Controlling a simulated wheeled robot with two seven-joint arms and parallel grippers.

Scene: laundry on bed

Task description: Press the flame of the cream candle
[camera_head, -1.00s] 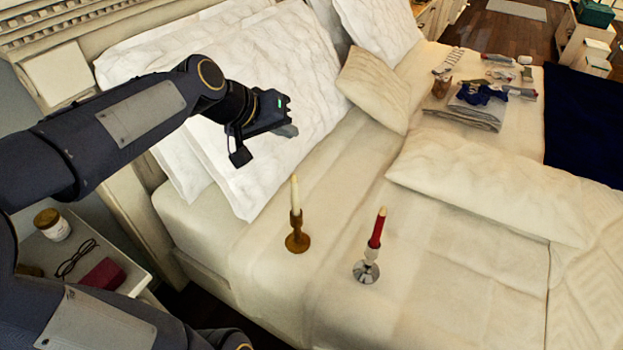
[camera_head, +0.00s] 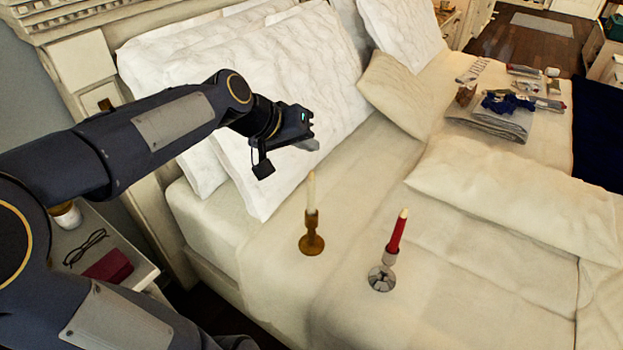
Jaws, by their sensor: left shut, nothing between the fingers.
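The cream candle (camera_head: 311,192) stands upright in a brown wooden holder (camera_head: 312,240) on the bed. A small pale tip shows at its top; I cannot make out the flame clearly. My left gripper (camera_head: 314,145) is shut and empty. In the picture it is just above the candle's tip, apart from it; how far apart in depth I cannot tell. My right gripper is not in view.
A red candle (camera_head: 397,232) in a silver holder (camera_head: 381,279) stands to the right of the cream one. Pillows (camera_head: 270,100) lie behind my left gripper. Folded clothes (camera_head: 495,120) lie farther back. A nightstand with glasses (camera_head: 86,248) is at the left.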

